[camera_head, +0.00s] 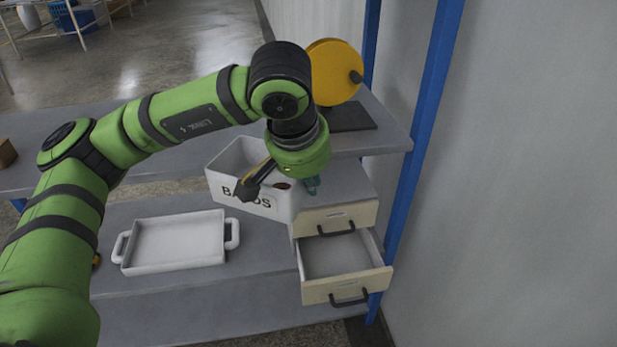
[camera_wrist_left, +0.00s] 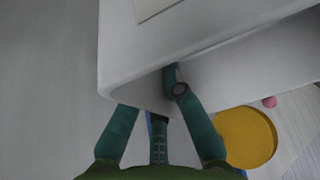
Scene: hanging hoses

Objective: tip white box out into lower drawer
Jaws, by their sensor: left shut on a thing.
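The white box (camera_head: 226,187) with dark lettering on its front is left of the drawer unit, its right end by the drawers. In the left wrist view, the gripper (camera_wrist_left: 158,105) is shut on a wall of the box (camera_wrist_left: 200,45), one finger on the near face and the other partly behind the wall. Whether the box is lifted clear I cannot tell. The lower drawer (camera_head: 345,257) is pulled open and looks empty. My right gripper is not in view.
The upper drawer (camera_head: 312,221) is shut above the open one. A white two-handled tray (camera_head: 178,243) lies on the grey shelf to the left. A yellow disc (camera_head: 333,72) stands on the upper shelf behind my wrist. A blue post (camera_head: 420,120) rises right of the drawers.

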